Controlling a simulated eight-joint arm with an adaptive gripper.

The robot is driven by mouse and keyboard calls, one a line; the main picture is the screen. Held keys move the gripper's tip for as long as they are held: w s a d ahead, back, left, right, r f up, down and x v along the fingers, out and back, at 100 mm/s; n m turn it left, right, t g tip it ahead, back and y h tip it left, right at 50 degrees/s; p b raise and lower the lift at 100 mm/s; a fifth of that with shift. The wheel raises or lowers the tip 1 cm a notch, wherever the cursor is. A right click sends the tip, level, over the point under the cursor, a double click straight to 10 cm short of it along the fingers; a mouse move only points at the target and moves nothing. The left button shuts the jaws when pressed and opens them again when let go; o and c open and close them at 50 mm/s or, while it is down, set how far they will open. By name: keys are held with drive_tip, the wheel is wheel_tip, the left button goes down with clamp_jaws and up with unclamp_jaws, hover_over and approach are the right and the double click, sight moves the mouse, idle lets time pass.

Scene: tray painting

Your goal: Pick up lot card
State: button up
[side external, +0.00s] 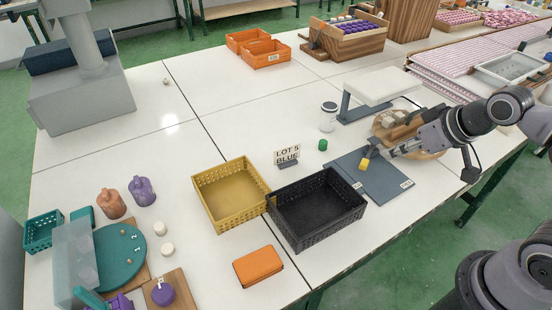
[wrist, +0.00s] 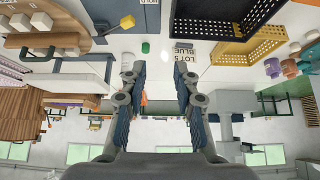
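The lot card (side external: 287,156), a small white sign reading "LOT 5 BLUE", stands upright in a dark base on the white table, behind the black basket. In the wrist view the lot card (wrist: 184,52) appears upside down, just beyond my right-hand finger and partly hidden by it. My gripper (side external: 374,150) is to the right of the card, above the grey-blue mat, clearly apart from it. In the wrist view my gripper (wrist: 160,75) has its two fingers spread with nothing between them.
A black basket (side external: 316,207) and a yellow basket (side external: 229,193) stand in front of the card. A green cap (side external: 322,145) and a jar (side external: 328,117) lie between card and gripper. The table behind the card is clear.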

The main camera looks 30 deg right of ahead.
drive_tip(key=w+a+r+n+g, duration=0.1)
drive_tip(key=w+r+n+g, duration=0.1)
drive_tip(key=w+r+n, duration=0.45)
drive_tip(key=n+g+h, duration=0.4)
drive_tip(key=n+g, duration=0.2)
drive_tip(key=n, duration=0.4)
hover_over(287, 148)
drive_tip(key=a, duration=0.3)
wheel_tip(287, 148, down, 14)
drive_tip(key=shift+h, duration=0.3)
drive_tip(key=shift+w+a+f+x, duration=0.1)
drive_tip(key=shift+w+a+x, duration=0.1)
drive_tip(key=shift+x, duration=1.7)
drive_tip(key=shift+w+a+f+x, duration=0.1)
drive_tip(key=shift+a+x, duration=0.05)
drive_tip(key=shift+x, duration=1.7)
drive_tip(key=shift+w+a+f+x, duration=0.1)
drive_tip(key=shift+w+a+x, duration=0.1)
drive_tip(key=shift+x, duration=1.7)
drive_tip(key=shift+r, duration=0.1)
clamp_jaws()
